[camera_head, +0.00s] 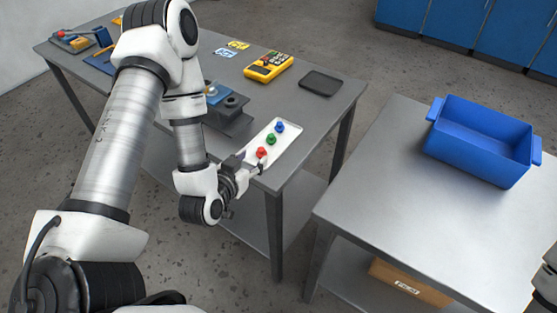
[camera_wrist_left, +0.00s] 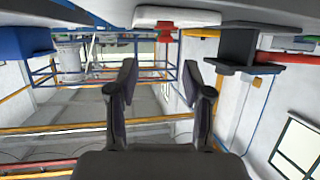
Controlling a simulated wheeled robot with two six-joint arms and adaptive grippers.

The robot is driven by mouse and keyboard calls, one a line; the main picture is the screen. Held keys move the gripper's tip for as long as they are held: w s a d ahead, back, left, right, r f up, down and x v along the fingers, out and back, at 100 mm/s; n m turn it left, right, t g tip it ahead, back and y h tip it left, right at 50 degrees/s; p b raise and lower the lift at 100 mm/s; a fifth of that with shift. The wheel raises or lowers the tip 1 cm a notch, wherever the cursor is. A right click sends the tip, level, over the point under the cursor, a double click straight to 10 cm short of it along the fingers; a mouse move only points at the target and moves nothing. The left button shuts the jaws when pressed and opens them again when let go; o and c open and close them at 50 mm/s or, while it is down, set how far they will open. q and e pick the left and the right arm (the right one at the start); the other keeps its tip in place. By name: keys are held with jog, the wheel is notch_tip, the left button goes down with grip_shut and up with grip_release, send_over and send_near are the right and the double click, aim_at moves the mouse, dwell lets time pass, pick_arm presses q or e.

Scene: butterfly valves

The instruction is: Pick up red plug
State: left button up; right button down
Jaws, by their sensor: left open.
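The red plug (camera_head: 262,152) stands on a white tray (camera_head: 291,142) near the front edge of the dark table, with a green plug (camera_head: 271,139) and a blue plug (camera_head: 280,127) behind it. My left gripper (camera_head: 254,168) is open and close to the red plug, on its near side. In the left wrist view, the red plug (camera_wrist_left: 165,34) shows at the top against the tray (camera_wrist_left: 178,16), beyond the two open fingers (camera_wrist_left: 161,80). Nothing is between the fingers. My right gripper is not in view.
A dark fixture (camera_head: 229,109) stands left of the tray. A yellow meter (camera_head: 268,66) and a black pad (camera_head: 320,83) lie farther back. A blue bin (camera_head: 482,150) stands on the grey table (camera_head: 385,190) at right, across a gap.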

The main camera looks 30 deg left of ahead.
aim_at(260, 151)
pick_arm(q)
jog(key=w+a+f+b, duration=0.2)
jog(key=b, duration=0.2)
jog(key=shift+w+d+r+p, duration=0.15)
jog(key=shift+w+d, duration=0.1)
jog(key=shift+w, duration=0.2)
jog(key=shift+w+d+r+p, duration=0.15)
jog(key=shift+w+d, duration=0.1)
jog(key=shift+w, duration=0.15)
jog(key=x, duration=0.4)
jog(key=shift+a+f+p, duration=0.15)
jog(key=shift+f+p, duration=0.2)
jog(key=shift+s+r, duration=0.1)
jog(key=c, duration=0.8)
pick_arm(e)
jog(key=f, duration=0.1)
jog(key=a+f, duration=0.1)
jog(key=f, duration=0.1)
